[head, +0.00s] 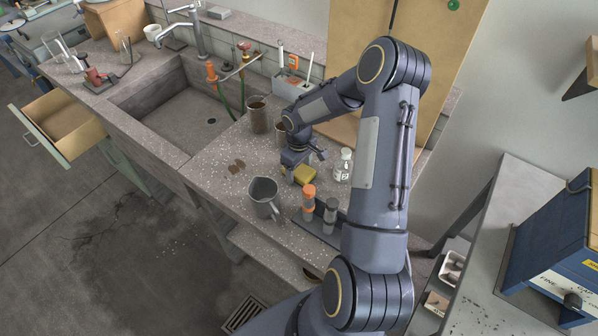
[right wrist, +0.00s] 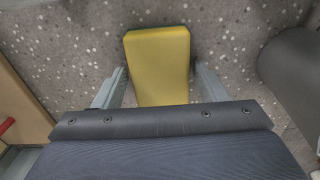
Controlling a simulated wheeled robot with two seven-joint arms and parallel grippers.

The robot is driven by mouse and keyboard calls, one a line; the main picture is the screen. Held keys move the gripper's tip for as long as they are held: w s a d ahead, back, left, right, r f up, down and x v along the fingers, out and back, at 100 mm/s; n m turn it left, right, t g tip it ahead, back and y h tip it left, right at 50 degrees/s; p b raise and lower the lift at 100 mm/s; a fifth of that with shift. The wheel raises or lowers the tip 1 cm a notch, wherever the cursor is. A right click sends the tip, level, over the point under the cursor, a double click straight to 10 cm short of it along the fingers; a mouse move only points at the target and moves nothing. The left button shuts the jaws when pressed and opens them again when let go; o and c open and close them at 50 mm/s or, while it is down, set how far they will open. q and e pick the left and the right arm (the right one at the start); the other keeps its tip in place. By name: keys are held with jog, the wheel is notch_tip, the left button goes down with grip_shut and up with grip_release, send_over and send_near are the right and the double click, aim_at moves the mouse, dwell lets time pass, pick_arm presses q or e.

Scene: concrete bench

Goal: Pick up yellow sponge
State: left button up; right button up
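The yellow sponge (head: 305,175) lies on the speckled concrete bench (head: 215,165), beside a grey metal jug. In the right wrist view the sponge (right wrist: 158,60) is a yellow block between the two fingers of my right gripper (right wrist: 160,82), its near end hidden by the gripper body. The fingers stand apart, one on each side, with narrow gaps to the sponge. In the head view my right gripper (head: 302,167) points down over the sponge and partly hides it. My left gripper is not in view.
The grey jug (head: 265,197), an orange-topped bottle (head: 308,200) and a grey bottle (head: 331,213) stand in front of the sponge. A clear labelled bottle (head: 344,165) stands to its right. A beaker (head: 257,114) is behind. The sink (head: 185,110) lies left.

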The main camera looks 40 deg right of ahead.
jog(key=c, duration=0.7)
jog(key=shift+r, duration=0.5)
jog(key=r, duration=0.1)
jog(key=r+b, duration=0.1)
jog(key=r, duration=0.1)
jog(key=shift+w+a+b, duration=0.2)
jog(key=shift+a+b, duration=0.1)
jog(key=shift+a, duration=0.05)
jog(key=w+a+r+b, duration=0.1)
jog(key=a+r, duration=0.2)
jog(key=a, duration=0.1)
jog(key=w+a+r+b, duration=0.1)
jog(key=a+r, duration=0.2)
jog(key=a, duration=0.1)
jog(key=w+a+r+b, duration=0.1)
jog(key=a+r, duration=0.2)
jog(key=a, duration=0.2)
